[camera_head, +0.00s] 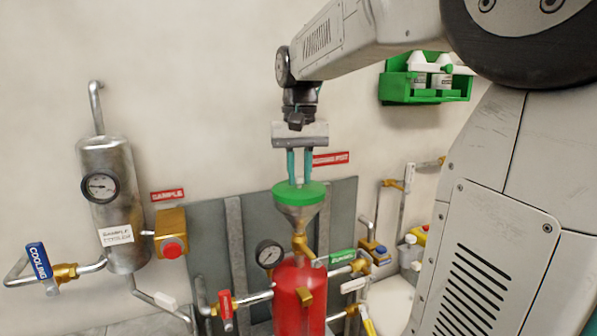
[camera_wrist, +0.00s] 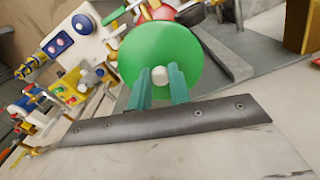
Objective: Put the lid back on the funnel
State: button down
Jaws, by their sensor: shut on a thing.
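The green lid (camera_head: 299,193) is at the top of the metal funnel (camera_head: 299,216), above the red tank. The lid looks level and seems to cover the funnel's mouth, but I cannot tell whether it rests fully on the rim. My gripper (camera_head: 299,181) points straight down over it, with its teal fingers close together. In the wrist view the lid (camera_wrist: 183,50) is a large green disc with a pale round knob (camera_wrist: 158,75) at its middle. My gripper (camera_wrist: 160,81) is shut on this knob. The funnel is hidden behind the lid in that view.
The red tank (camera_head: 299,295) stands below, with a gauge (camera_head: 269,254), brass fittings and valve handles around it. A grey panel (camera_head: 340,210) is behind. A metal cylinder (camera_head: 112,200) is at left. A green wall shelf (camera_head: 425,91) holds bottles at upper right.

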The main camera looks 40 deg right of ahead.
jog(key=c, duration=0.7)
grip_release()
jog(key=shift+r, duration=3.5)
grip_shut()
